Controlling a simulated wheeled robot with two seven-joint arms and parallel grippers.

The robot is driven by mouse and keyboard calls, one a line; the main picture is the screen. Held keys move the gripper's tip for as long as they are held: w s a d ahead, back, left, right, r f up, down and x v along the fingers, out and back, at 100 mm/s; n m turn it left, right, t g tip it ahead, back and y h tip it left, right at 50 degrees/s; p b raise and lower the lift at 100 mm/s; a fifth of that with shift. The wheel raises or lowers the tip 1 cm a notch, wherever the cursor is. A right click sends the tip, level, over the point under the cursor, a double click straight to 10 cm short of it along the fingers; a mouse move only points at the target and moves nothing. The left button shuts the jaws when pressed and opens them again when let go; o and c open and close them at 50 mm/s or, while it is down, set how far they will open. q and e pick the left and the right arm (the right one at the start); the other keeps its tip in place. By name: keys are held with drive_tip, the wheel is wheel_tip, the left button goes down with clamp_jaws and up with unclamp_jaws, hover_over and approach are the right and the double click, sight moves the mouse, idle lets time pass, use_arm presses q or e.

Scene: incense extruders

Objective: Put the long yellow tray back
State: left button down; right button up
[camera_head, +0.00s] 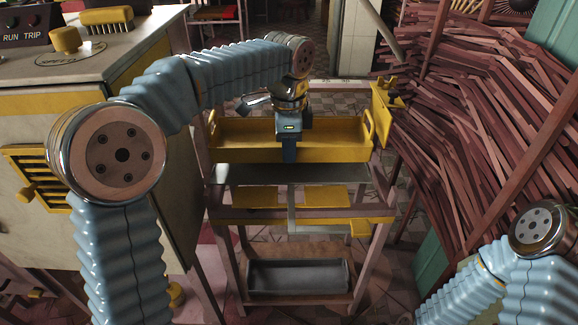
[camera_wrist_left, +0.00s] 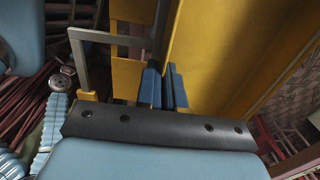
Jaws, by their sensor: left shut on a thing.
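The long yellow tray (camera_head: 240,145) lies level across the top of a wooden stand (camera_head: 222,203), with an upright handle loop at each end. My left gripper (camera_head: 289,153) reaches down over it and is shut on its near wall around the middle. In the left wrist view the blue fingers (camera_wrist_left: 166,88) are close together beside the yellow tray wall (camera_wrist_left: 225,50). I cannot tell whether the tray rests on the stand or hangs slightly above it. My right arm shows at the lower right, but its gripper is out of view.
A grey shelf (camera_head: 290,174) lies under the tray, with yellow plates (camera_head: 256,197) below. A dark metal bin (camera_head: 298,275) stands on the low shelf. A control cabinet (camera_head: 150,110) is close on the left. Piled reddish sticks (camera_head: 480,110) crowd the right side.

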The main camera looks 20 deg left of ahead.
use_arm(q)
drive_tip(key=shift+f, duration=2.65)
drive_tip(key=c, duration=1.3)
unclamp_jaws()
drive_tip(key=shift+f, duration=0.1)
drive_tip(key=shift+o, duration=0.2)
wheel_tip(320, 180, up, 12)
drive_tip(key=shift+s, duration=0.2)
